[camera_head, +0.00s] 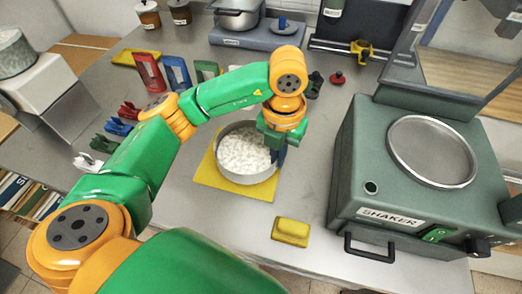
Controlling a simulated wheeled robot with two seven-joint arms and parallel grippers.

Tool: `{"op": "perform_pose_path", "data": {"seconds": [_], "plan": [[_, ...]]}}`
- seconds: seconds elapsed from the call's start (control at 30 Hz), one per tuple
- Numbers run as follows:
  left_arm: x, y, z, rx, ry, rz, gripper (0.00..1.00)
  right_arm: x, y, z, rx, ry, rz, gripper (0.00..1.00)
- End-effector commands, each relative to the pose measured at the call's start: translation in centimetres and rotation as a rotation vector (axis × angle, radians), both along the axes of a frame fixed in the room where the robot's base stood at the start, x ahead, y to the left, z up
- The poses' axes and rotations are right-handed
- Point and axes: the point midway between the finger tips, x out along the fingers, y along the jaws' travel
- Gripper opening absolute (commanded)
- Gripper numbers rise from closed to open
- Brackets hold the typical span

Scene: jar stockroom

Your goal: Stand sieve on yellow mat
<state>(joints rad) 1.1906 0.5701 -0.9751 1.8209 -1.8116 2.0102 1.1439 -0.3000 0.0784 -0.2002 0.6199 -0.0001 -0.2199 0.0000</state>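A round metal sieve (246,156) filled with white lumps is over the yellow mat (213,176) in the middle of the bench, and looks level. Its base seems to rest on the mat, but a small gap could not be seen from here. My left gripper (277,155) points down at the sieve's right rim, with its dark fingers at the wall. The arm and the rim hide part of the fingers, so I cannot tell whether they grip the wall. My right gripper is out of view.
A green shaker machine (370,226) with a round metal ring on top stands at the right. A yellow block (291,232) lies in front of the mat. Coloured clips (118,127) and upright packets (178,73) are at the left. Bare bench lies between mat and shaker.

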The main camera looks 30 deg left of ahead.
Motion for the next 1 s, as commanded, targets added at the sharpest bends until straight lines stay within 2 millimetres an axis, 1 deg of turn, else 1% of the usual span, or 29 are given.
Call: {"op": "perform_pose_path", "data": {"seconds": [0.03,0.1,0.2,0.37,0.4,0.5,0.57,0.77,0.87,1.0], "plan": [[0.6,1.1,-1.2,0.001,0.008,0.008,0.00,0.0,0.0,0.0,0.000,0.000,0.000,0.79],[1.4,2.3,-2.8,0.003,0.007,0.006,0.00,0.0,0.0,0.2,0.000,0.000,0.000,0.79],[2.3,3.4,-4.5,0.003,0.004,0.002,0.00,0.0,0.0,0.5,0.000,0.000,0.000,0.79],[3.2,4.5,-6.5,0.003,0.003,0.001,0.00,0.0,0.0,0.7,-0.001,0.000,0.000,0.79],[3.1,4.4,-7.4,0.001,0.004,-0.003,0.00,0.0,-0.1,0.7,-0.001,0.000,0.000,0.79],[3.1,4.4,-8.9,0.001,0.002,-0.002,0.00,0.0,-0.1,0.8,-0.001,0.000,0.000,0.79],[3.2,4.4,-9.2,0.001,-0.001,-0.003,0.00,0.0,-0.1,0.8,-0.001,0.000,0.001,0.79],[3.2,4.4,-9.2,0.001,-0.002,-0.003,0.00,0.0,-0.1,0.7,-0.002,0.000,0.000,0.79],[3.2,4.4,-9.6,0.000,-0.002,-0.003,0.00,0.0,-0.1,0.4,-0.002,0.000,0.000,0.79],[3.2,4.3,-9.5,0.000,-0.001,-0.003,0.33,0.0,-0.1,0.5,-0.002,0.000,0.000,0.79]]}}
